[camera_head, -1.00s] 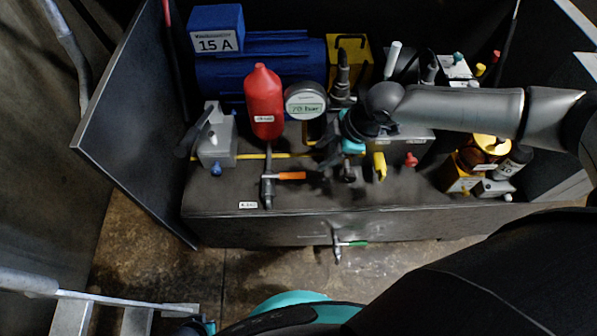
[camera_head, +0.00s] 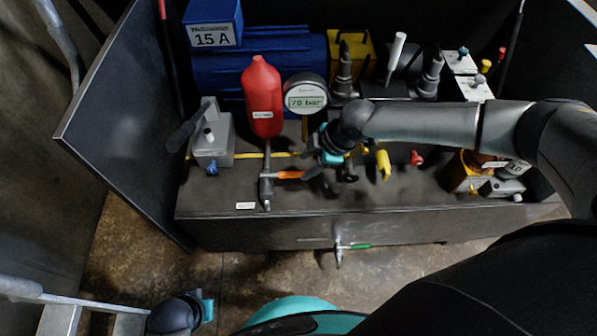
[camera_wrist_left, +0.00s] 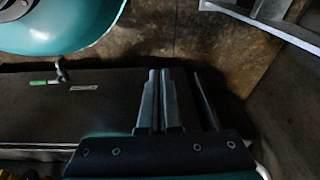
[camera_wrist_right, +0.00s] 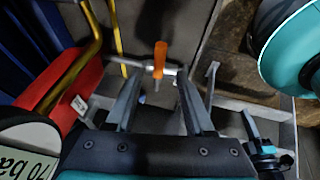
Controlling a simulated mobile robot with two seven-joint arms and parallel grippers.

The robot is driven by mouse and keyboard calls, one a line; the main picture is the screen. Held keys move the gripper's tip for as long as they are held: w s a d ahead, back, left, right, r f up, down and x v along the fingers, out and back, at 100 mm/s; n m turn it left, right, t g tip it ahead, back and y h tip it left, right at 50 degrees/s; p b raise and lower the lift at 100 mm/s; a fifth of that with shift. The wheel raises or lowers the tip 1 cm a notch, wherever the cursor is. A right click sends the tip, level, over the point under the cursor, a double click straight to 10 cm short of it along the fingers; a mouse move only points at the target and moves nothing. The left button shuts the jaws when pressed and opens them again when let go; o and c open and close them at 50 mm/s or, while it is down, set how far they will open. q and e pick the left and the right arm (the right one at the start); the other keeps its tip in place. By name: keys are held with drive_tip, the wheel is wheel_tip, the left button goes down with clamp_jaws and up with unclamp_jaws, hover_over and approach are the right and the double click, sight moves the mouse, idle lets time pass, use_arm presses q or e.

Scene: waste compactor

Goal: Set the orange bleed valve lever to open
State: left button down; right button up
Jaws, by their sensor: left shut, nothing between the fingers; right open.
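The orange bleed valve lever (camera_head: 289,175) points right from a vertical grey pipe (camera_head: 266,186) on the dark bench top. My right gripper (camera_head: 309,165) is open just right of the lever's free end. In the right wrist view, the orange lever (camera_wrist_right: 159,60) appears in line with the gap between the open fingertips (camera_wrist_right: 160,76). I cannot tell whether they touch it. My left gripper (camera_wrist_left: 157,75) is shut and empty, low in front of the bench. Its fingers are unclear in the head view, where only its teal and dark wrist part shows.
A red bottle (camera_head: 262,95) and round gauge (camera_head: 305,94) reading 70 bar stand behind the lever. A yellow handle (camera_head: 383,164) and red knob (camera_head: 416,158) lie to the right. A green-handled valve (camera_head: 355,245) is on the front face.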

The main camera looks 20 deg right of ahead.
sight(296, 174)
drive_tip(key=b+x, duration=0.2)
drive_tip(key=x, duration=0.2)
drive_tip(key=shift+w+a+f, duration=0.1)
drive_tip(key=shift+f, duration=0.3)
use_arm(q)
wheel_tip(296, 174, up, 6)
drive_tip(key=w+t, duration=0.1)
drive_tip(key=w, duration=0.2)
drive_tip(key=shift+d+b, duration=0.25)
drive_tip(key=shift+b, duration=0.2)
use_arm(e)
drive_tip(key=shift+w+a+f, duration=0.15)
drive_tip(key=shift+f, duration=0.25)
use_arm(q)
drive_tip(key=shift+s, duration=0.1)
use_arm(e)
clamp_jaws()
